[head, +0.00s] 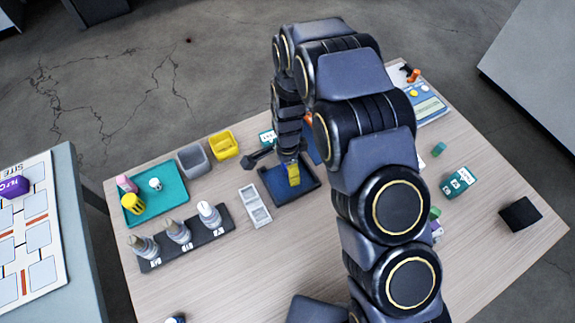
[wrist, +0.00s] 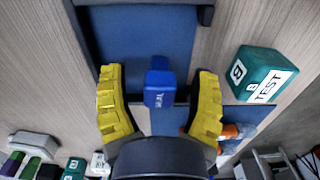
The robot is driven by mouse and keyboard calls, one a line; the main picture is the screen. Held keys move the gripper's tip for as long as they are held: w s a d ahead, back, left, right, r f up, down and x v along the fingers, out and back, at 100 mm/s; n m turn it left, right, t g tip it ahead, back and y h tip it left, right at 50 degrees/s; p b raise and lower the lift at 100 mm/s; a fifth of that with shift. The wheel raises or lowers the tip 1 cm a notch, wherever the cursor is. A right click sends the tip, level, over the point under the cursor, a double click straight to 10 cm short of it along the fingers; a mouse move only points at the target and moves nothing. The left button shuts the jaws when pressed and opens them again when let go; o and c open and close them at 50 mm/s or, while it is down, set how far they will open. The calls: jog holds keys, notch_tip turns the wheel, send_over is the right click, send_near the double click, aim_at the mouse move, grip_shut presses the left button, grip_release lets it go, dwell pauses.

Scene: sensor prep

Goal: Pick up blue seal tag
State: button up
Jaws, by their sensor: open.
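The blue seal tag (wrist: 158,88), a small blue block with white "SEAL" lettering, sits between the two yellow fingers of my gripper (wrist: 159,74) in the wrist view. The gripper is open, with a gap on each side of the tag. Below it is a tray with a blue floor and dark rim (wrist: 207,15). In the head view my gripper (head: 293,174) is over this tray (head: 272,196); the tag cannot be made out there. I cannot tell whether the tag touches the tray floor.
A green TEST block (wrist: 262,76) stands right of the tray in the wrist view. In the head view, a light two-part holder (head: 255,206) is left of the tray, with a rack of bottles (head: 185,238), a teal tray (head: 160,200), and grey (head: 193,161) and yellow bins (head: 224,145) beyond.

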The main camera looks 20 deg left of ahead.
jog(key=c, duration=0.9)
jog(key=shift+r, duration=0.1)
